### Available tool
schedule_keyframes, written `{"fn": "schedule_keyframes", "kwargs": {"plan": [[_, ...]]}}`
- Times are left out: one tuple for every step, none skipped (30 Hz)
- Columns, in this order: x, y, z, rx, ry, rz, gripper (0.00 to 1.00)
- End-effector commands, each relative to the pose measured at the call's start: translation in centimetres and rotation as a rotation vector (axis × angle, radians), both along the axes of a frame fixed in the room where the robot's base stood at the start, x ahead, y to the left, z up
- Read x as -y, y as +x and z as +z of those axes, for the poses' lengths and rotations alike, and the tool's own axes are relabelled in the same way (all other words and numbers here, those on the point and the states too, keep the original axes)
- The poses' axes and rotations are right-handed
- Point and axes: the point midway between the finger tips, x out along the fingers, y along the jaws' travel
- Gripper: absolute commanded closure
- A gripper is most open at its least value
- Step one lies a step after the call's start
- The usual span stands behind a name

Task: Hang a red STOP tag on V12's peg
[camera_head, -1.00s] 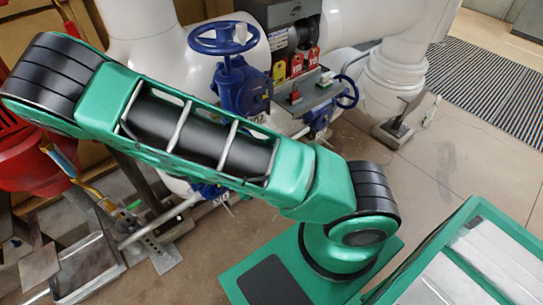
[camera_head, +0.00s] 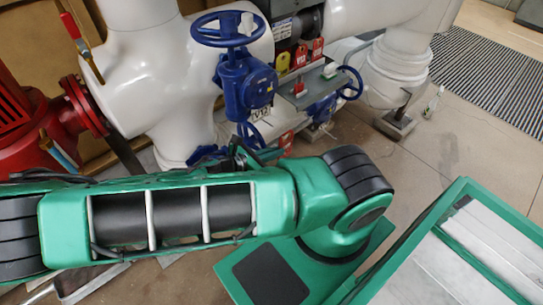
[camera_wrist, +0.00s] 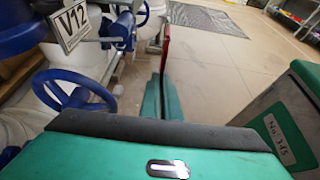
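V12's plate (camera_head: 261,113) hangs on the blue valve body (camera_head: 242,82) in the head view; it also shows at the upper left of the wrist view (camera_wrist: 73,22). My gripper (camera_wrist: 163,103) is shut on a red tag (camera_wrist: 166,48), seen nearly edge-on in the wrist view. This tag also shows in the head view (camera_head: 287,140), below and right of V12's plate, apart from it. My arm hides most of the gripper in the head view. I cannot make out V12's peg clearly.
A yellow tag (camera_head: 283,62) and red tags (camera_head: 301,55) hang behind a grey shelf (camera_head: 308,93). A blue handwheel (camera_wrist: 73,91) is left of my gripper. White pipes (camera_head: 160,80) and a red fitting (camera_head: 30,115) stand at left. Floor (camera_head: 460,135) is open at right.

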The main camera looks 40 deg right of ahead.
Motion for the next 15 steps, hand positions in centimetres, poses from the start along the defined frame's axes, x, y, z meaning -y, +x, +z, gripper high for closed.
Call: {"fn": "schedule_keyframes", "kwargs": {"plan": [[0.1, 0.4, 0.0, 0.001, -0.001, -0.001, 1.0], [0.1, 0.5, 0.0, 0.0, -0.001, -0.002, 1.0], [0.1, 0.8, 0.0, 0.0, 0.0, -0.003, 1.0], [0.1, 1.0, -0.1, 0.001, 0.0, -0.004, 1.0], [0.1, 1.2, -0.1, 0.001, 0.001, -0.004, 1.0], [0.1, 1.5, -0.2, 0.002, 0.001, -0.004, 1.0], [0.1, 1.7, -0.2, 0.002, 0.001, -0.004, 1.0], [0.2, 1.9, -0.2, 0.001, 0.001, -0.005, 1.0], [0.2, 2.2, -0.2, 0.001, 0.001, -0.005, 1.0], [0.2, 2.4, -0.2, 0.001, 0.0, -0.005, 1.0], [0.2, 2.6, -0.2, 0.001, 0.0, -0.005, 1.0], [0.1, 2.9, -0.2, 0.002, 0.0, -0.004, 1.0], [0.1, 3.0, -0.2, 0.001, 0.0, -0.005, 1.0], [0.1, 3.2, -0.2, 0.001, 0.0, -0.005, 1.0], [0.1, 3.5, -0.3, 0.001, 0.0, -0.005, 1.0]]}}
